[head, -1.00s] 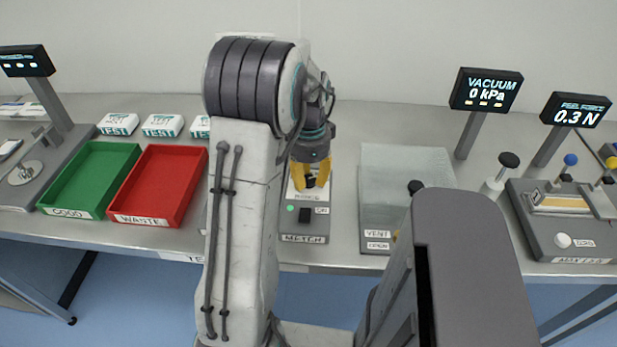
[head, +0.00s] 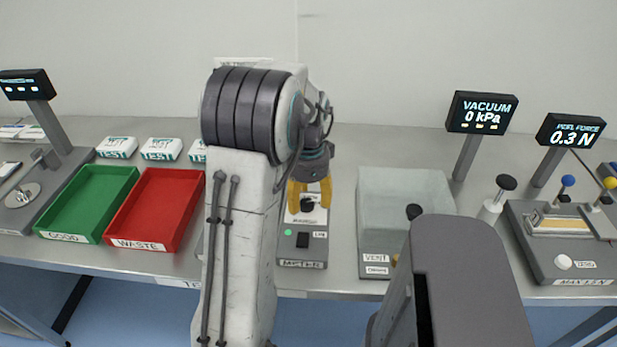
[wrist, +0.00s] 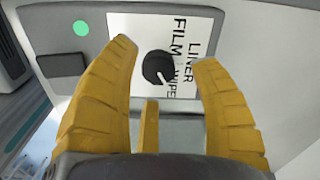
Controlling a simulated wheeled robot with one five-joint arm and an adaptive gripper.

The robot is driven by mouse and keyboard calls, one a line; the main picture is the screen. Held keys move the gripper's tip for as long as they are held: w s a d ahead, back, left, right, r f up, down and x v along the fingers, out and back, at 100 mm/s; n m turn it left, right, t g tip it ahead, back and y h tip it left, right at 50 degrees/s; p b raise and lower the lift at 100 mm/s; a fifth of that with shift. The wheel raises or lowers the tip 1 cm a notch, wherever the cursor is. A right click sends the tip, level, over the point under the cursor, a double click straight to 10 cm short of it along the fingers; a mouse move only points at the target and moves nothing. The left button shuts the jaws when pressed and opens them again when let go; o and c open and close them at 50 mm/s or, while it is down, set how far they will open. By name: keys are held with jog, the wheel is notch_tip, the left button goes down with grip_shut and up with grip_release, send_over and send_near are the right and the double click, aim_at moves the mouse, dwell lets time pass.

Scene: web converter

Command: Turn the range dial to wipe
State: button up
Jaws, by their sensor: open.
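The range dial (wrist: 157,68) is a round black knob on a white label marked LINER, FILM and WIPE in the wrist view. It has a light notch on its lower right edge. In the head view the dial (head: 307,205) shows on the grey meter box (head: 302,254). My gripper (wrist: 160,50) is open, with one yellow finger on each side of the dial. I cannot tell whether the fingers touch it. In the head view my gripper (head: 309,203) points down over the box.
A green light (head: 287,231) and a black switch (head: 303,240) sit on the box in front of the dial. A red tray (head: 153,243) stands to the left, and a clear vacuum chamber (head: 405,185) to the right. Bare bench lies between the box and chamber.

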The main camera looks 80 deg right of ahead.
aim_at(308, 202)
notch_tip(308, 202, up, 11)
dwell(0.5)
jog(key=shift+f, duration=0.1)
dwell(0.7)
